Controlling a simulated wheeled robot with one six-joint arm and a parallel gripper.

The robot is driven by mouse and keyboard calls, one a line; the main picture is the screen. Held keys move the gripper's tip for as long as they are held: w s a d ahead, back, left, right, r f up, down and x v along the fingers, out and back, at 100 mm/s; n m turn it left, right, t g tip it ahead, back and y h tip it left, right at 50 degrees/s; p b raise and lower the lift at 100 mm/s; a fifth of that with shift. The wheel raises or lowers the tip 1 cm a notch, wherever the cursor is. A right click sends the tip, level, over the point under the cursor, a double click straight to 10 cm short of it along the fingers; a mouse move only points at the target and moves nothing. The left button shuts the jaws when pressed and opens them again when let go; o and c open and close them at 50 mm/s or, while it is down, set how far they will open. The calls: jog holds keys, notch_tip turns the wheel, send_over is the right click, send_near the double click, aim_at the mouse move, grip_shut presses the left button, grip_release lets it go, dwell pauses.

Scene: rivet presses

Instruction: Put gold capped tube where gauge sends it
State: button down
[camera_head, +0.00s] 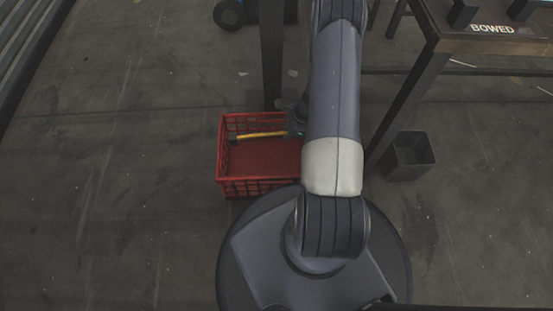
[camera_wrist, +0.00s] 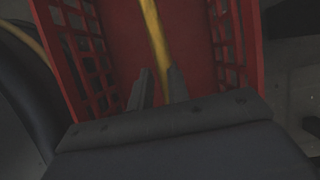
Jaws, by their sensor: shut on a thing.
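A long thin yellow tube (camera_head: 262,134) with a dark end at its left lies across the inside of the red crate (camera_head: 258,187), as seen from the head camera. My gripper (camera_head: 289,128) is at the tube's right end and is shut on it, partly hidden behind my arm. In the wrist view my gripper (camera_wrist: 160,78) has the yellow tube (camera_wrist: 155,35) between its fingers, running away from them. The crate's red walls (camera_wrist: 82,60) rise on both sides. I cannot tell whether the tube touches the crate floor. No gauge can be made out.
A dark table (camera_head: 450,46) with a sign reading BOWED (camera_head: 492,29) stands at the upper right. A small dark bin (camera_head: 411,156) stands on the floor beside its leg. A dark post (camera_head: 272,60) rises behind the crate. The floor at left is clear.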

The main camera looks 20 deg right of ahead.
jog(key=c, duration=1.3)
grip_release()
jog(key=shift+r, duration=0.1)
jog(key=p+v, duration=0.4)
jog(key=v, duration=0.6)
jog(key=shift+d+r, duration=0.15)
jog(key=shift+r, duration=0.2)
jog(key=b+x, duration=0.4)
jog(key=x, duration=0.6)
jog(key=shift+f, duration=0.35)
jog(key=shift+r+p, duration=0.3)
jog(key=shift+r, duration=0.05)
jog(key=shift+r+p, duration=1.35)
jog(key=shift+r, duration=0.7)
